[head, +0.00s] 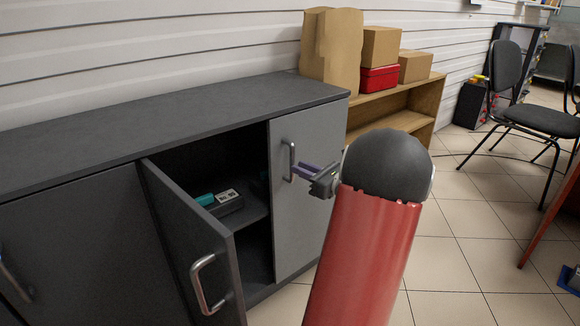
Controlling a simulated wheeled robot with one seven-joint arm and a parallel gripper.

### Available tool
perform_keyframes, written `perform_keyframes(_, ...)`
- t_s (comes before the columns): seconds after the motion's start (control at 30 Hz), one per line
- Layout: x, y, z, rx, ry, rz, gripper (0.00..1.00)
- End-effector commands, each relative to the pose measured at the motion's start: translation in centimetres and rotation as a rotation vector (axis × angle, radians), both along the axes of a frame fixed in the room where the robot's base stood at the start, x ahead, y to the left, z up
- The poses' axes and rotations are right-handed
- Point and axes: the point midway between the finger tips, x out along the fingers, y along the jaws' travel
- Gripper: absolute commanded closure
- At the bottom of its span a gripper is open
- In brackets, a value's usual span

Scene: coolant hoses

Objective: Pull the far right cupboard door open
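The far right cupboard door (296,225) is a light grey panel at the right end of the low cupboard and looks shut, flush with the front. Its upright metal bar handle (291,160) is near the door's left edge. My red arm with a dark rounded joint hides part of the space right of the door.
The adjoining dark door (190,240) stands open, its handle (206,285) jutting forward. A device (224,202) sits on the shelf inside. A wooden shelf (400,120) with boxes stands beyond the cupboard. A black chair (508,70) is far right. Tiled floor between is clear.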

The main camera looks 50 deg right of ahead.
Motion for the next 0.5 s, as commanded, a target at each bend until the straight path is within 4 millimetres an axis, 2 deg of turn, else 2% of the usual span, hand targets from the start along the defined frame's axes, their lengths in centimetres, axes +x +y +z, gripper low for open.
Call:
perform_keyframes(0.1,2.0,0.2,0.0,-0.001,-0.001,0.003,0.82)
perform_keyframes(0.2,3.1,0.3,0.0,-0.001,0.000,0.002,0.82)
perform_keyframes(0.5,4.1,0.4,0.0,-0.001,0.001,0.000,0.82)
